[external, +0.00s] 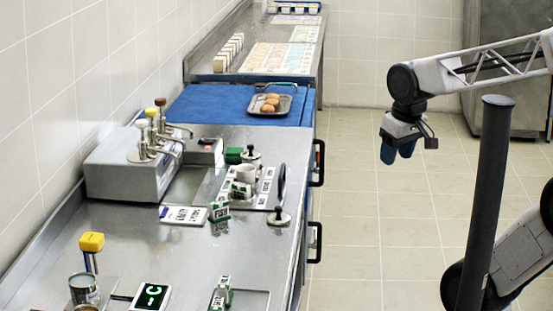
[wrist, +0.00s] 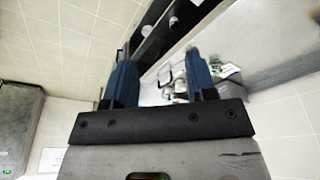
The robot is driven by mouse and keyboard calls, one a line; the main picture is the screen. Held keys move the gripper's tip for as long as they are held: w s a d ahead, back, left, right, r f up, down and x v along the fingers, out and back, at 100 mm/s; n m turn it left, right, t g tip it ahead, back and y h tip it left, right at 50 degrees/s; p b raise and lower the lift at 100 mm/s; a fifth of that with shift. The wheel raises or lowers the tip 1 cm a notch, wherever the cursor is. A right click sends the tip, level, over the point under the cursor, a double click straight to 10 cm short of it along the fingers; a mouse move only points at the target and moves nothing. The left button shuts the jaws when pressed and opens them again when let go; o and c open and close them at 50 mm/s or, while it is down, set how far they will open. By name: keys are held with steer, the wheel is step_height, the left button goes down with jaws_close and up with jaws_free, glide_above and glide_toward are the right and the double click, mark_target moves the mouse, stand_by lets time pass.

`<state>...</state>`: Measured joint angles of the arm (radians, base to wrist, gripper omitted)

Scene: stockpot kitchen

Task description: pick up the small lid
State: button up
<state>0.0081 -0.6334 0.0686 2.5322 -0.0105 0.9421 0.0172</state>
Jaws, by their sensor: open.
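Two round silver lids with black knobs are in the external view: a far lid (external: 250,154) beside a green block, and a near lid (external: 279,217) at the counter's right edge. I cannot tell which one is the small lid. A dark round disc (external: 283,185) stands on edge between them. My gripper (external: 397,154) hangs over the floor, right of the counter and well apart from both lids. Its blue fingers are open and empty, and they show in the wrist view (wrist: 163,82). The lids cannot be made out in the wrist view.
The steel counter (external: 130,235) holds a dispenser (external: 125,165) with several taps, a white cup (external: 246,174), green-and-white packs (external: 220,212) and a can (external: 84,288). A tray (external: 282,106) of brown items sits on a blue surface. A dark post (external: 483,200) stands near my arm. Floor beside the counter is clear.

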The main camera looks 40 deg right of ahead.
steer(key=n+g+y, duration=0.1)
steer(key=n, duration=0.6)
glide_above(279, 207)
steer(key=f, duration=1.5)
steer(key=shift+s+d+f, duration=0.3)
steer(key=shift+w+a+f, duration=0.1)
steer(key=shift+w+f, duration=0.15)
steer(key=shift+f, duration=1.3)
steer(key=shift+a+f, duration=0.15)
steer(key=shift+f, duration=1.15)
steer(key=shift+a+f, duration=0.1)
steer(key=shift+f, duration=1.2)
